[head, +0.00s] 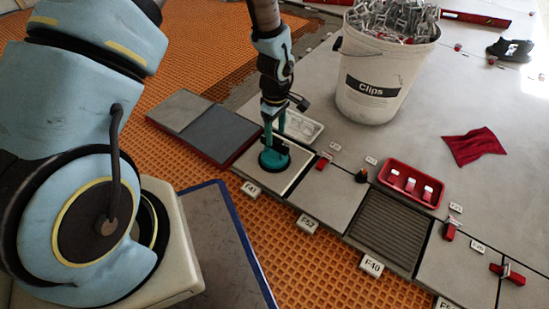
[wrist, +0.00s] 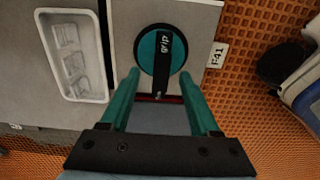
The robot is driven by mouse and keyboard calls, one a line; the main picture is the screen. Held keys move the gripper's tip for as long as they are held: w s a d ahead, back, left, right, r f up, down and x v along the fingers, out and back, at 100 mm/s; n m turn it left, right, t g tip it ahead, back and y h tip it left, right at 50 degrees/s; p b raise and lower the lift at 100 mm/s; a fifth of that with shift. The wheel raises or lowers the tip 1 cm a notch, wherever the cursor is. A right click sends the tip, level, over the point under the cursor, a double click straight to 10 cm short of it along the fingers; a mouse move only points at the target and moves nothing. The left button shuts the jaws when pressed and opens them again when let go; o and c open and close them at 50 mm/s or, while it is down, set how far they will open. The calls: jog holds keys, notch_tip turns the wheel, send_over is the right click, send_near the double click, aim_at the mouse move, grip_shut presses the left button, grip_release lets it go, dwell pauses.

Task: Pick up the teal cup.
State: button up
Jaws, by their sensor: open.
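The teal cup (head: 274,160) is a round teal disc with a dark rim. It lies flat on a grey tile tagged 41. The wrist view shows the cup (wrist: 147,58) with a black strap marked "grip" across it. My gripper (head: 275,141) points down above the cup. In the wrist view my gripper (wrist: 160,73) is open, its two teal fingers spread wide. The fingertips lie to either side of the cup's near edge. Nothing is held. The gap in height between fingertips and cup cannot be told exactly.
A white tray (wrist: 74,95) of clips lies beside the cup. Grey tiles with red edges (head: 215,130) lie to its left. A white clip bucket (head: 360,98) and a red tray (head: 388,187) stand on the right. Orange matting (head: 340,258) runs along the tile edge.

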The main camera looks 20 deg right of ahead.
aim_at(275, 139)
notch_tip(275, 139, down, 4)
jog(key=shift+a+r+b, duration=0.1)
jog(key=shift+b, duration=0.8)
jog(key=shift+c, duration=0.4)
grip_shut()
jog(key=shift+r, duration=0.1)
